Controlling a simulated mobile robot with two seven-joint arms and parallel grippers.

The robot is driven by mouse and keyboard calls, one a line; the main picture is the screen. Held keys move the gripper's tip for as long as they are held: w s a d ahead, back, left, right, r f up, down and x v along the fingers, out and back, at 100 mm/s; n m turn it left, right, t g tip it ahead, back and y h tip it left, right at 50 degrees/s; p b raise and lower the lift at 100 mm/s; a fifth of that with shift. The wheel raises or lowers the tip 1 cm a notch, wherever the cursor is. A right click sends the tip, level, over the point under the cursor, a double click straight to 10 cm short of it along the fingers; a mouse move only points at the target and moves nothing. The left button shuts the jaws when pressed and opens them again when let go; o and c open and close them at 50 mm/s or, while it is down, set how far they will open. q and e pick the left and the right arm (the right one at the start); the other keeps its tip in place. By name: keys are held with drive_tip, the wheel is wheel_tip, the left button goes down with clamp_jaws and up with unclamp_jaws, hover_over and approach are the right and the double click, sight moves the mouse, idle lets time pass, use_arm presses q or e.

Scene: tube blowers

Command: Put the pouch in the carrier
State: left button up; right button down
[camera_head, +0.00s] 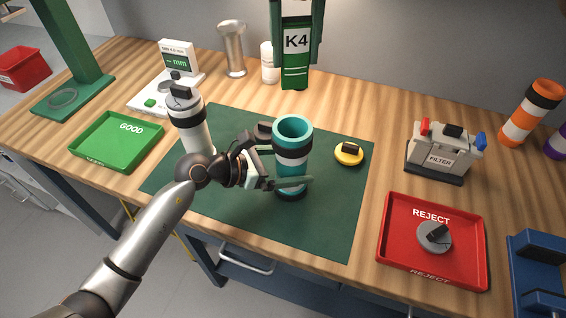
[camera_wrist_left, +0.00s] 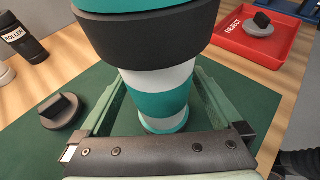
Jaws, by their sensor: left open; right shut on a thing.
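An open-topped tube-shaped carrier (camera_head: 293,150), teal with dark and white bands, stands upright on the green mat. It fills the middle of the left wrist view (camera_wrist_left: 165,80). My left gripper (camera_head: 283,184) is open, with its green fingers on either side of the lower part of the carrier; whether they touch it I cannot tell. A second carrier (camera_head: 193,125), white and grey with a dark band, stands to the left with a handled lid on. I cannot make out a pouch in either view. My right gripper does not show clearly.

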sight(294, 87)
use_arm(q)
drive_tip(key=c, duration=1.5)
idle(0.3)
idle(0.7)
use_arm(e)
wheel_tip(294, 87, down, 3)
drive_tip(key=n, duration=0.5)
drive_tip(key=shift+s+r, duration=0.15)
drive_tip(key=shift+r, duration=0.05)
drive_tip(key=n, duration=0.2)
drive_tip(key=f+n, duration=0.1)
drive_tip(key=shift+f+n, duration=0.2)
drive_tip(key=shift+n, duration=0.2)
drive_tip(key=n, duration=0.1)
drive_tip(key=f+n, duration=0.1)
drive_tip(key=n, duration=0.1)
